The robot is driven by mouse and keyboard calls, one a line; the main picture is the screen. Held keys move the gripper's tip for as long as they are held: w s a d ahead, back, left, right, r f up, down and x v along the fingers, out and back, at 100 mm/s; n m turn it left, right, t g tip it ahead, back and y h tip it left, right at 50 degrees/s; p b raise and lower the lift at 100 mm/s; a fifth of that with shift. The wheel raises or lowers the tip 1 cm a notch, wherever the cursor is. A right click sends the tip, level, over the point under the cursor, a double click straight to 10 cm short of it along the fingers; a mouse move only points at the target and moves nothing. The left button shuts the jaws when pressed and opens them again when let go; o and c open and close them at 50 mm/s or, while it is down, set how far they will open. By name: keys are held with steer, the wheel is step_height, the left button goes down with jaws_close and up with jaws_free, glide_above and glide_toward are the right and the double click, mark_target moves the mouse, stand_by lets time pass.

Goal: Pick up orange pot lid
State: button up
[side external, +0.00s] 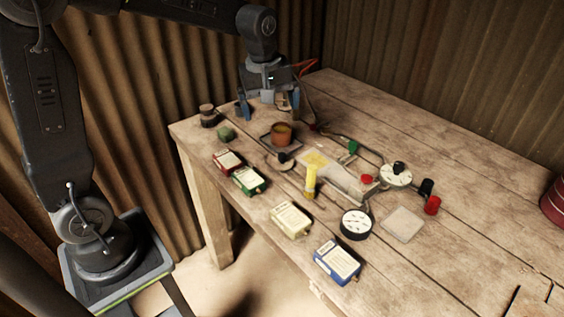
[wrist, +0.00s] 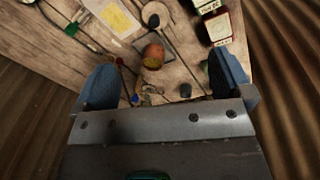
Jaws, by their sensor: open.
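An orange-brown pot (side external: 282,133) stands on a small dark square tray (side external: 266,143) near the table's left end. The pot also shows in the wrist view (wrist: 153,57), ahead of the fingers. I cannot tell if its orange top is a separate lid. A pale disc with a black knob (side external: 280,160) lies just in front of the pot, and it also shows in the wrist view (wrist: 154,19). My gripper (side external: 270,107) is open and empty, with blue fingers pointing down, behind the pot and apart from it. Its wide-spread fingers show in the wrist view (wrist: 165,85).
Red, green, cream and blue labelled boxes (side external: 291,220) line the front edge. A yellow cylinder (side external: 311,180), gauges (side external: 356,224) and a frame lie right. The table's far right is mostly clear.

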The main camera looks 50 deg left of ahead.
mark_target(282, 155)
steer(key=w+a+f+n, duration=0.1)
steer(key=w+f, duration=0.1)
steer(key=f, duration=0.3)
steer(key=w+f+n+g, duration=0.1)
steer(key=w+f+n, duration=0.1)
steer(key=f, duration=0.3)
steer(key=w+a+f+n, duration=0.1)
steer(key=w+f, duration=0.1)
steer(key=f, duration=0.2)
steer(key=shift+a+f+n, duration=0.3)
steer(key=shift+f+n, duration=0.1)
steer(key=f, duration=0.5)
steer(key=shift+a, duration=0.25)
steer(key=c, duration=1)
